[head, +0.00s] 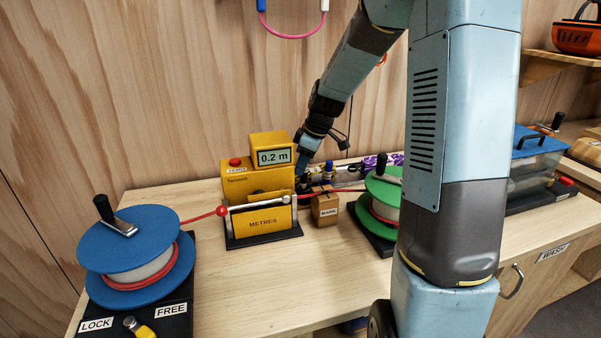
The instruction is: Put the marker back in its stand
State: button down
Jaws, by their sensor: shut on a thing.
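My gripper (304,164) is at the back of the bench, just right of the yellow measuring unit. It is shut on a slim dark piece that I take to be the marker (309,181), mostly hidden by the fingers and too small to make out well. The wooden stand labelled MARK (325,210) is on the bench, right of and nearer than the gripper. A blue-capped pen (328,168) shows upright at the stand's back; I cannot tell whether it is in it.
The yellow meter (270,157) reads 0.2 m. A red rope runs from the blue reel (137,250) towards the green reel (382,190). A clear blue-lidded box (530,165) is at right. The front middle bench is clear.

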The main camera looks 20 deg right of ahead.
jog(key=shift+w+d+f, duration=0.15)
jog(key=shift+w+f, duration=0.1)
jog(key=shift+f, duration=0.05)
jog(key=shift+w+f, duration=0.2)
jog(key=shift+f, duration=0.75)
jog(key=shift+w+f, duration=0.15)
jog(key=shift+f, duration=0.75)
jog(key=c, duration=0.9)
grip_release()
